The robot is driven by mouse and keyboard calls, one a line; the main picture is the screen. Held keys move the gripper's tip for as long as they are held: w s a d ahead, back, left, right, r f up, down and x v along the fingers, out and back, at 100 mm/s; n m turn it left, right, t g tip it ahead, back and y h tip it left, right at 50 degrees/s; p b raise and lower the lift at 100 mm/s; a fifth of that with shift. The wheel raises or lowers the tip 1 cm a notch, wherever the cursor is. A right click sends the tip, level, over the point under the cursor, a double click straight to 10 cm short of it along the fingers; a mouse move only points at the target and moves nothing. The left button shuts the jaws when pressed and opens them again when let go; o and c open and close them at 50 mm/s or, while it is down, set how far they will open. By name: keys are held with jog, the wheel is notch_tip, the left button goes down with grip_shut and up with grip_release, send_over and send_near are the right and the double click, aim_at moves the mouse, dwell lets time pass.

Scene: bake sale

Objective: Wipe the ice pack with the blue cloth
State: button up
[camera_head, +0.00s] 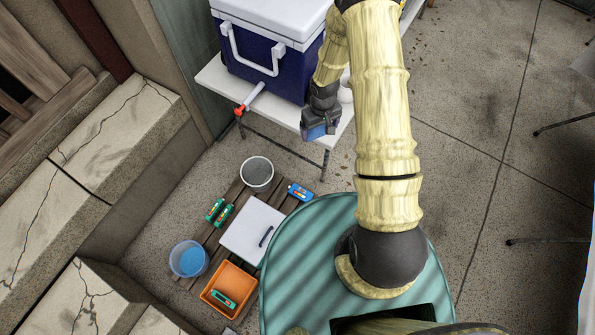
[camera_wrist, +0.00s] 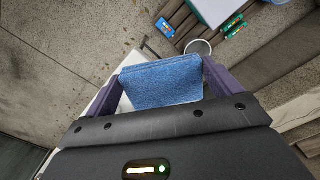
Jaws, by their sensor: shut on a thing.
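My gripper (camera_head: 319,128) is shut on a folded blue cloth (camera_wrist: 160,85). The cloth hangs between the two purple fingers in the wrist view, and a bit of it shows below my gripper in the head view. My gripper is by the front right edge of the white table. A small blue pack with a coloured label (camera_head: 300,191) lies at the right of the wooden pallet (camera_head: 212,240), apart from the gripper; it also shows in the wrist view (camera_wrist: 165,27). It may be the ice pack, but I cannot tell for sure.
A blue and white cooler (camera_head: 262,60) stands on the white table (camera_head: 215,78). On the pallet are a grey bucket (camera_head: 257,160), a white lidded box (camera_head: 250,228), green packs (camera_head: 214,211), a blue bucket (camera_head: 176,262) and an orange bin (camera_head: 246,281) holding a green pack.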

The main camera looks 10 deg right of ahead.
notch_tip(320, 180, up, 10)
jog(key=d+m+p, duration=0.1)
jog(key=m+p, duration=0.2)
jog(key=p, duration=0.4)
jog(key=shift+d+r+m, duration=0.15)
jog(key=shift+d+m, duration=0.1)
jog(key=shift+m, duration=0.15)
jog(key=shift+s+d, duration=0.1)
